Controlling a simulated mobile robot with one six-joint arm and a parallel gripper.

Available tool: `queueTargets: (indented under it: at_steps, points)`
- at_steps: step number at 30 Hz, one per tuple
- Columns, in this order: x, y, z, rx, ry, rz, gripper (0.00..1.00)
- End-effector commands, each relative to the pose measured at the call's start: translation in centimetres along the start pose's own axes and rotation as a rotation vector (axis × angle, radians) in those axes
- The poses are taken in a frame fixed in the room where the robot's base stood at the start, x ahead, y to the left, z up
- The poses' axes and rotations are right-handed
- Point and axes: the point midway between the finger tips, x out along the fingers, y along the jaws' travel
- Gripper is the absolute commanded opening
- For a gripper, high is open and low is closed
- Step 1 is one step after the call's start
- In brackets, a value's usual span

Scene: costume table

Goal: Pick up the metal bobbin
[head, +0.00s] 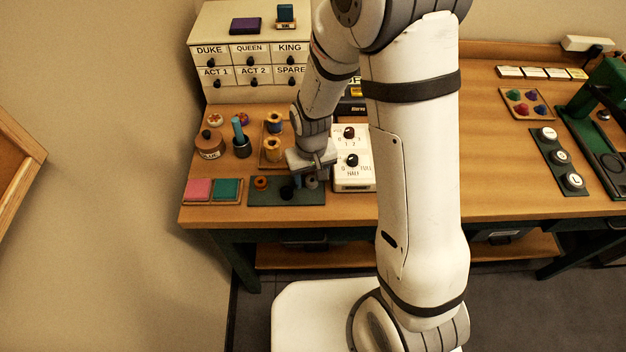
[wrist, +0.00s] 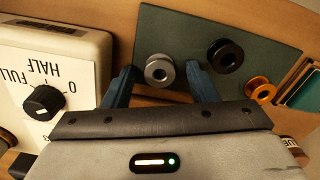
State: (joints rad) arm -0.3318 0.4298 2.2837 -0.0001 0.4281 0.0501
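The metal bobbin (wrist: 159,70) is a silver-grey spool on a dark green mat (wrist: 185,27). A black bobbin (wrist: 225,55) and a copper-coloured bobbin (wrist: 261,89) stand beside it on the mat, to its right in the wrist view. My gripper (wrist: 160,84) is open, with its two blue-grey fingers on either side of the metal bobbin. No contact between the fingers and the bobbin can be made out. In the head view my gripper (head: 304,181) is over the right part of the mat, and the metal bobbin (head: 312,182) is partly hidden by it.
A white box with black knobs (head: 352,178) stands close to the right of the mat. Pink and teal pads (head: 213,190) lie to its left. A tray with thread spools (head: 271,157), a glue pot (head: 209,145) and a drawer cabinet (head: 250,62) stand behind.

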Motion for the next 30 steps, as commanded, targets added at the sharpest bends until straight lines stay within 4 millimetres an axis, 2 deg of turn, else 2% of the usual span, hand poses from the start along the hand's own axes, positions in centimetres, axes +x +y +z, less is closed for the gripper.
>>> queueTargets:
  at_steps: [2, 16, 25, 30]
  points:
    - [0.0, 0.0, 0.0, 0.000, 0.000, 0.000, 0.46]
    - [0.0, 0.1, 0.0, 0.001, 0.000, 0.000, 0.07]
    - [-0.4, 0.1, -0.1, 0.002, 0.002, 0.000, 0.06]
    - [-2.4, 0.1, -0.1, 0.002, 0.006, 0.000, 0.06]
